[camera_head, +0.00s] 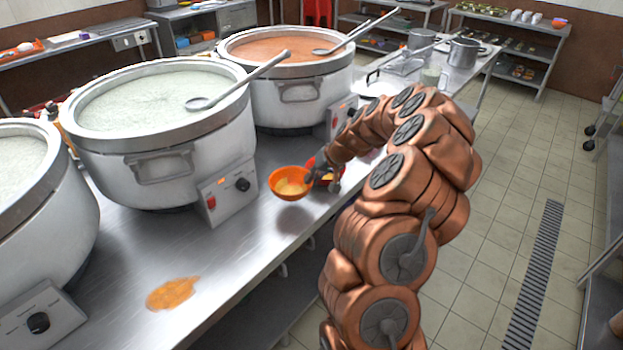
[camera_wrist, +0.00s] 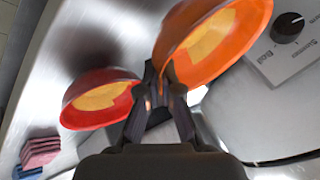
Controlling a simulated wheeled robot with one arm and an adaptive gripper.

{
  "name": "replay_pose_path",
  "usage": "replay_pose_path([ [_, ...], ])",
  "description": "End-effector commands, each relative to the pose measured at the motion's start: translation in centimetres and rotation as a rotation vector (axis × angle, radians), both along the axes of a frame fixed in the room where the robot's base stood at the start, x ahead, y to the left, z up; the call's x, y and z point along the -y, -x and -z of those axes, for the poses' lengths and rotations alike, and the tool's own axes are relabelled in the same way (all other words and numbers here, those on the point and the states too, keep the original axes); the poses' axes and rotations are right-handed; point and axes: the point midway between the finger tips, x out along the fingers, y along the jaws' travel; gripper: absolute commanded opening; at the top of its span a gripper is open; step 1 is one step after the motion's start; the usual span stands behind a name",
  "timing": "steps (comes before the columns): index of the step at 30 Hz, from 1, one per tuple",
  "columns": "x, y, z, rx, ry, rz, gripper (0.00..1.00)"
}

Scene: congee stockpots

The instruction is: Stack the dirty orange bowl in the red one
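The orange bowl (camera_head: 287,192) has yellowish residue inside and hangs tilted just above the metal counter, a shadow under it. My gripper (camera_head: 321,175) is at its right edge. In the wrist view, my gripper's fingers (camera_wrist: 160,82) pinch the rim of the orange bowl (camera_wrist: 228,62). The red bowl (camera_head: 338,174) is right behind my gripper and partly hidden by it. In the wrist view the red bowl (camera_wrist: 72,112) sits on the counter left of the fingers, with yellowish residue inside. The two bowls are apart there.
Large stockpots (camera_head: 165,140) line the counter (camera_head: 235,250) on the left and behind. A control box with a dark knob (camera_wrist: 289,27) is near the orange bowl. Folded red cloths (camera_wrist: 40,152) and blue cloths (camera_wrist: 27,172) lie near the red bowl. An orange spill (camera_head: 172,293) is at the front left.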

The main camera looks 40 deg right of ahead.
Motion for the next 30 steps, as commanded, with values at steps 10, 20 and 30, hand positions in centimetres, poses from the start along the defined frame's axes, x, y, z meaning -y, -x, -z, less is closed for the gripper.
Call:
replay_pose_path([
  [10,-2.8,4.1,-0.2,0.001,-0.001,0.001,0.0],
  [20,-6.1,8.6,-0.9,0.002,0.001,0.0,0.0],
  [30,-7.9,11.0,-1.3,0.002,0.002,0.002,0.0],
])
